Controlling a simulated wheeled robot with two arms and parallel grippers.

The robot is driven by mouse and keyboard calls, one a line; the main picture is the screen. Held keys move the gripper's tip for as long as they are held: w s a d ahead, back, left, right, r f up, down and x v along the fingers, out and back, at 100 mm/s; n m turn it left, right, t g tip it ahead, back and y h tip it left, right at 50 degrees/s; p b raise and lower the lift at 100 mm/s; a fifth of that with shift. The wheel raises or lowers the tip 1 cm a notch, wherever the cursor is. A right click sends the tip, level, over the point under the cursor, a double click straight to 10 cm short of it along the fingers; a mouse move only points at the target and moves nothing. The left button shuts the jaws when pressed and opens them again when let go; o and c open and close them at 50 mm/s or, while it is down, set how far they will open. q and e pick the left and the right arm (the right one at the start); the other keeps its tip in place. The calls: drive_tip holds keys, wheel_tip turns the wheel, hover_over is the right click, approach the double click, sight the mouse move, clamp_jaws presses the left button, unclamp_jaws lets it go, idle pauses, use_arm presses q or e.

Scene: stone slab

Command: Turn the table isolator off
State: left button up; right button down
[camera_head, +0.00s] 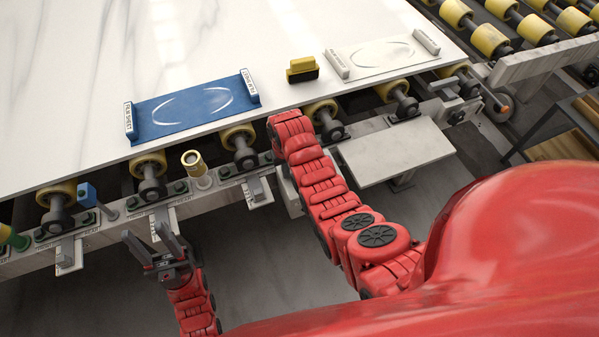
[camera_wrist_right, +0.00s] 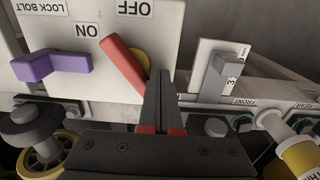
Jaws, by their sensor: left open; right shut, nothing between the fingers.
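In the right wrist view, a white panel (camera_wrist_right: 70,75) carries the isolator's red lever (camera_wrist_right: 122,62) on a yellow hub (camera_wrist_right: 141,57). The picture is upside down to the labels. The lever is slanted, its free end between the "ON" and "OFF" labels and closer to "ON". My right gripper (camera_wrist_right: 165,75) is shut and empty, its tips just right of the lever; I cannot tell whether they touch. In the head view, the slab edge and my right arm hide the panel and right gripper. My left gripper (camera_head: 152,243) is open and empty, below the roller rail.
A purple lever (camera_wrist_right: 52,66) beside the red one is near "LOCK BOLT". A grey lever (camera_wrist_right: 222,76) stands right. The marble slab (camera_head: 80,60) bears a blue film sheet (camera_head: 185,108), a yellow-black block (camera_head: 301,69) and a white sheet (camera_head: 382,53). A small grey shelf (camera_head: 395,150) juts out right of my arm.

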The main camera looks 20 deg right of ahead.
drive_tip(key=shift+w+d+b, duration=0.15)
drive_tip(key=shift+w+b, duration=0.2)
drive_tip(key=shift+w, duration=0.05)
drive_tip(key=shift+w+d+b, duration=0.25)
drive_tip(key=shift+w+b, duration=0.1)
drive_tip(key=shift+b, duration=0.1)
drive_tip(key=shift+r+p, duration=1.45)
drive_tip(key=shift+r, duration=1.35)
drive_tip(key=shift+r+p, duration=0.4)
drive_tip(key=shift+r, duration=0.9)
drive_tip(key=shift+f, duration=0.1)
